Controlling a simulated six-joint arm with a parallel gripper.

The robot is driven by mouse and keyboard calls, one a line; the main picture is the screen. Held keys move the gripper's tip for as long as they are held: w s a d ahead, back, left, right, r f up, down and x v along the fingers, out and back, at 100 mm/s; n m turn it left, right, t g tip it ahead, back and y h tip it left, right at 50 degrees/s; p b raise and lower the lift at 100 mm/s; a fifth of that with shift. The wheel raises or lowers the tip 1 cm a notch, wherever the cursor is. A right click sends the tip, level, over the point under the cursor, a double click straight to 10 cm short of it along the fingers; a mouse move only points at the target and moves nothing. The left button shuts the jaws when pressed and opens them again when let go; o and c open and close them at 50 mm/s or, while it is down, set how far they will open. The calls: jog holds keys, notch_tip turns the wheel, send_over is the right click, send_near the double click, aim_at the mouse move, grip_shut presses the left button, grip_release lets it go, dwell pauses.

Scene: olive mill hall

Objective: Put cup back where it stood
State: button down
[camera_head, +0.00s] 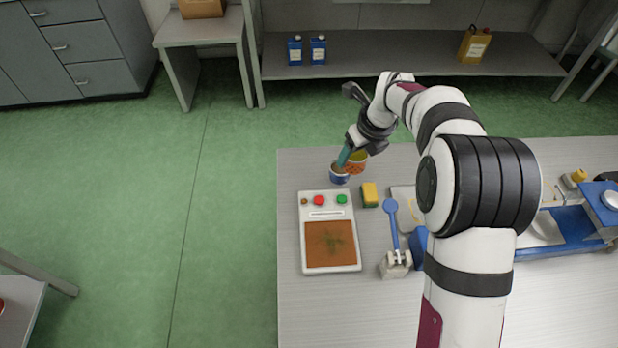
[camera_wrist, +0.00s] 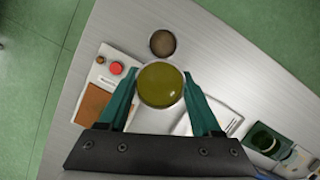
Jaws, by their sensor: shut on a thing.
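My gripper (camera_head: 347,156) is shut on an orange-patterned cup (camera_head: 357,165) with a yellow-green inside. In the wrist view the cup (camera_wrist: 162,86) sits between the two teal fingers of my gripper (camera_wrist: 160,90), seen from above. It looks roughly upright. I cannot tell whether its base touches the table. A second, blue-and-white cup (camera_head: 340,178) with a brownish inside stands close by, in front and to the left in the head view. In the wrist view this brown-topped cup (camera_wrist: 162,42) stands apart from the held one. A teal finger hides part of the held cup in the head view.
A white device (camera_head: 354,240) with red and green buttons lies nearer me on the table (camera_head: 290,290). The table's left edge is close to the cups. Blue equipment (camera_head: 570,225) stands at right.

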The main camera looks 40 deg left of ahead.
jog(key=s+a+f, duration=0.1)
jog(key=a+f, duration=0.1)
jog(key=a, duration=0.1)
jog(key=s+a+f, duration=0.2)
jog(key=a, duration=0.2)
jog(key=s+a+f, duration=0.1)
jog(key=a+f, duration=0.1)
jog(key=a, duration=0.2)
jog(key=shift+s+f, duration=0.25)
jog(key=shift+f, duration=0.15)
jog(key=shift+a+f, duration=0.15)
jog(key=shift+f, duration=0.15)
notch_tip(320, 180, down, 4)
jog(key=shift+r, duration=0.15)
jog(key=shift+c, duration=0.4)
grip_release()
